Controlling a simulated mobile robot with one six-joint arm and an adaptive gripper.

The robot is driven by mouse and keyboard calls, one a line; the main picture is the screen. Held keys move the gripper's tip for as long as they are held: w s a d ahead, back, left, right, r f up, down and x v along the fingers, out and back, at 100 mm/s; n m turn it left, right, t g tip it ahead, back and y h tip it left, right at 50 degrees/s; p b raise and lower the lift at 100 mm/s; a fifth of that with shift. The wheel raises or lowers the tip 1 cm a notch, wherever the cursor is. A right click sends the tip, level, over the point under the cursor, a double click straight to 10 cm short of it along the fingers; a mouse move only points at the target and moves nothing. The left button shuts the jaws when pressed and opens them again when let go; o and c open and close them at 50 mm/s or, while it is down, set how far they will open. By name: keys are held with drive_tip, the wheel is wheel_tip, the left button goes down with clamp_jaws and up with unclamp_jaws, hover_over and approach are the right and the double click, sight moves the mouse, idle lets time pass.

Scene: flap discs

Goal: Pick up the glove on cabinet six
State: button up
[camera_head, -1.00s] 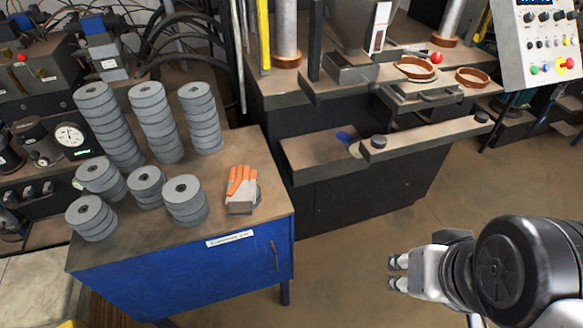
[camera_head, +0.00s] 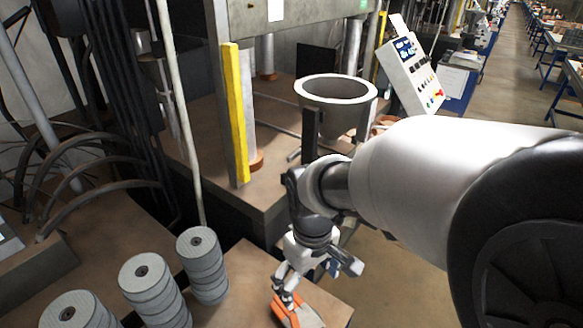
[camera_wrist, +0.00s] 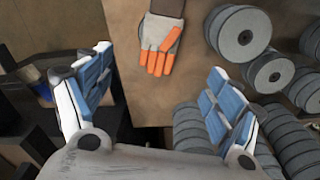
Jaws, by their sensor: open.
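The glove (camera_wrist: 160,42), white with orange fingers, lies flat on the brown cabinet top (camera_wrist: 135,95) in the wrist view, ahead of my gripper. In the head view the glove (camera_head: 284,312) shows at the bottom edge, partly cut off and partly hidden by my gripper. My gripper (camera_head: 283,285) is above the glove there. In the wrist view my gripper (camera_wrist: 150,95) is open and empty, its blue-padded fingers wide apart. The glove is between and beyond the fingers, not touched as far as this view shows.
Stacks of grey flap discs (camera_head: 203,265) stand on the cabinet left of my gripper; several discs (camera_wrist: 240,32) show right of the glove in the wrist view. A machine with a yellow post (camera_head: 236,115) and a grey funnel (camera_head: 335,105) stands behind.

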sight(302, 321)
drive_tip(key=shift+o, duration=0.3)
drive_tip(key=shift+n, duration=0.3)
drive_tip(key=f+b, duration=0.1)
drive_tip(key=f, duration=0.3)
drive_tip(key=f+b, duration=0.1)
drive_tip(key=f, duration=0.3)
drive_tip(key=f+b, duration=0.2)
drive_tip(key=f, duration=0.2)
drive_tip(key=shift+w+a+f, duration=0.2)
drive_tip(key=shift+w+f, duration=0.1)
drive_tip(key=shift+w+a+f+b, duration=0.1)
drive_tip(key=shift+f+b, duration=1.25)
drive_tip(key=shift+f, duration=1.6)
drive_tip(key=shift+r, duration=0.1)
drive_tip(key=shift+c, duration=0.2)
drive_tip(key=c, duration=1.1)
